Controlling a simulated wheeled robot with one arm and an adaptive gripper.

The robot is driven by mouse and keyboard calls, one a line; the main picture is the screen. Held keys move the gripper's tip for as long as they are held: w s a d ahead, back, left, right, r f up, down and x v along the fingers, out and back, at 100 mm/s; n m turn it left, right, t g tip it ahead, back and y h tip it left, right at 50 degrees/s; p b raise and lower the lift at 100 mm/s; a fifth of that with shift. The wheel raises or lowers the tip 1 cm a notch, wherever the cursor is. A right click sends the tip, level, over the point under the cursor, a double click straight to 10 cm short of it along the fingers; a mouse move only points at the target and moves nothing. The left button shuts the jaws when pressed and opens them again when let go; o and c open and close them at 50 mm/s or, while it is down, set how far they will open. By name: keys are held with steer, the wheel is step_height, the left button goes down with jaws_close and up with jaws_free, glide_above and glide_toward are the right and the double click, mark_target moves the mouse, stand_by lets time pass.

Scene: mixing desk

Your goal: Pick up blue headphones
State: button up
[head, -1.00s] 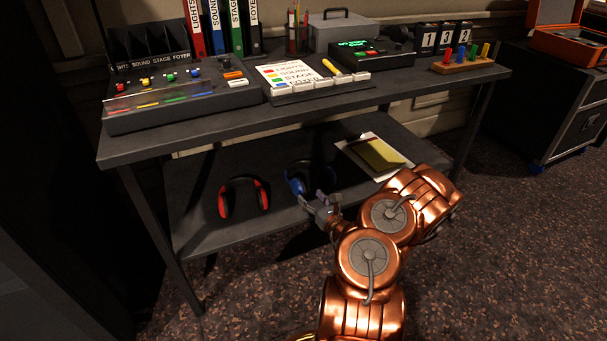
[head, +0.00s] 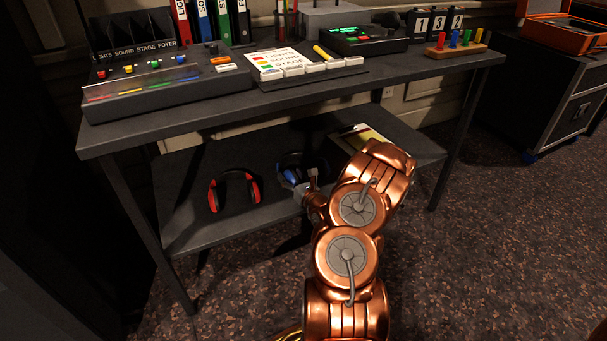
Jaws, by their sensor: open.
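Red headphones (head: 234,190) lie to the left on the same lower shelf (head: 200,236). A clipboard with yellow paper (head: 358,135) lies to the right, partly behind my arm. The desk top (head: 240,95) overhangs the shelf and carries a mixing console (head: 155,85).

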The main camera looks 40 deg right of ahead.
jaws_close()
stand_by(0.6)
